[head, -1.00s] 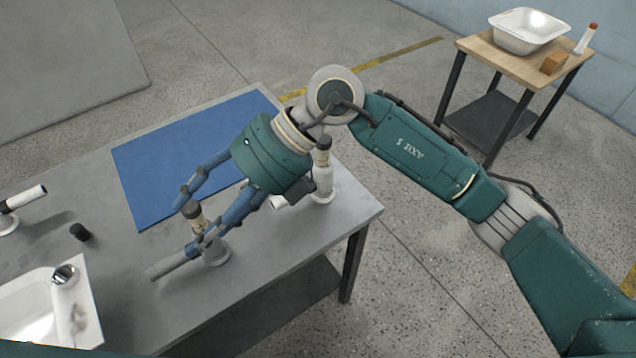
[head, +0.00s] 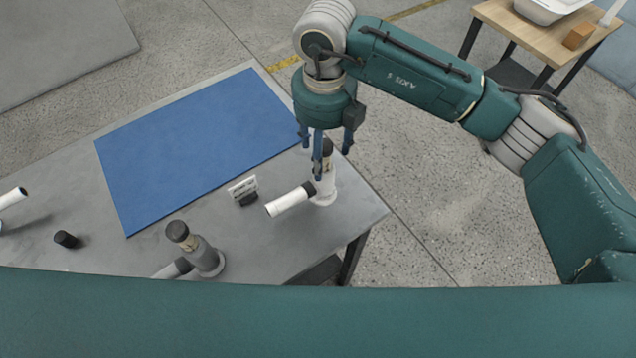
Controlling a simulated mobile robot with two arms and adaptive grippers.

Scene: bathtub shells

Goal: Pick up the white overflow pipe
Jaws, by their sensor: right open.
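A white overflow pipe (head: 290,201) stands upright near the right edge of the table, with a dark cap and a side branch pointing to the left. My right gripper (head: 326,160) points down, open, directly at the top of this pipe; its fingers partly hide the pipe's upper part. I cannot tell if they touch it. A grey pipe (head: 206,256) with a dark cap stands at the table's front. Part of another white pipe (head: 12,198) shows at the left edge. My left gripper is out of view.
The grey table (head: 120,215) bears a blue mat (head: 200,140), a small black-and-white item (head: 245,189) and a black cap (head: 67,239). A wooden side table (head: 535,40) holds a white basin (head: 548,8) and a brown block (head: 578,37).

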